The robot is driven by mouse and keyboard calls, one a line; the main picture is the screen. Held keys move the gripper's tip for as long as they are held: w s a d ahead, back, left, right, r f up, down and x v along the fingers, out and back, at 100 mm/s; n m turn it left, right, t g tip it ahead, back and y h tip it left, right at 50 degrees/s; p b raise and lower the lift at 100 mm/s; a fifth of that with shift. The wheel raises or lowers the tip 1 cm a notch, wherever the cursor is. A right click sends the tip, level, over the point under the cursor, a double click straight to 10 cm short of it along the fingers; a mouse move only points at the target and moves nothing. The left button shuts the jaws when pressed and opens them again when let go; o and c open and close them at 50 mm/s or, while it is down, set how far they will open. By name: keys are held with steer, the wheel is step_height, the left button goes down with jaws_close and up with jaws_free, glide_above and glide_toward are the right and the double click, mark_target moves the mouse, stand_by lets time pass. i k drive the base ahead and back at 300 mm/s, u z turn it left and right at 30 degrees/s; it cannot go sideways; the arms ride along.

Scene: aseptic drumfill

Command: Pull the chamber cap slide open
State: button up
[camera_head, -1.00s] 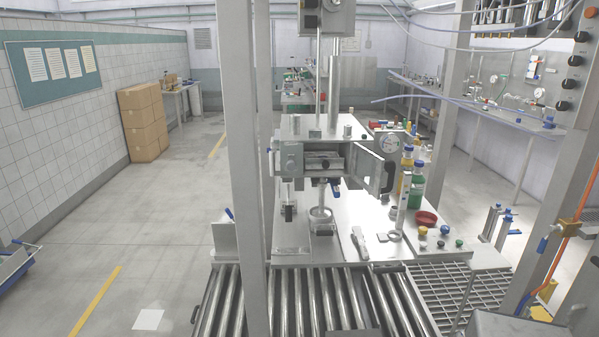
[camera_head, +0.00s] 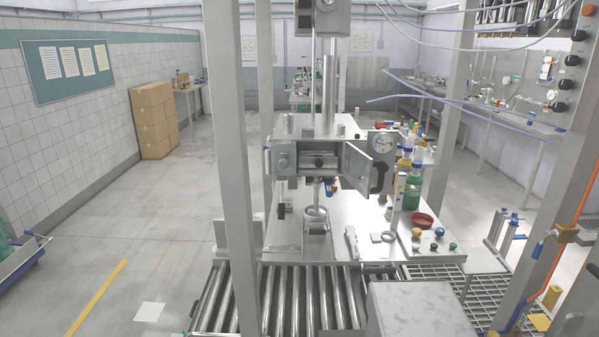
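The filling chamber (camera_head: 283,161) is a grey metal box on the station above the steel bench, at the middle of the head view. Its door (camera_head: 381,164), with a black handle, stands swung open to the right. Inside the open front is a metal block with a dark centre, seemingly the cap slide (camera_head: 320,161); it is too small to tell how far out it is. A round metal neck or cup (camera_head: 315,215) stands below the chamber. My gripper is not in view.
Rollers (camera_head: 290,300) run in front of the bench. A plain grey block (camera_head: 420,305), perhaps part of me, fills the lower middle. Bottles (camera_head: 412,193), a red bowl (camera_head: 422,219) and small caps stand at the bench's right. A tall post (camera_head: 233,150) rises at left.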

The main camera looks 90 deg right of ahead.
mark_target(328, 160)
steer(key=z, duration=0.45)
steer(key=i, duration=0.7)
steer(key=z, duration=4.65)
steer(key=i, duration=0.1)
steer(key=u, duration=3.45)
steer(key=i, duration=0.35)
steer(key=z, duration=0.05)
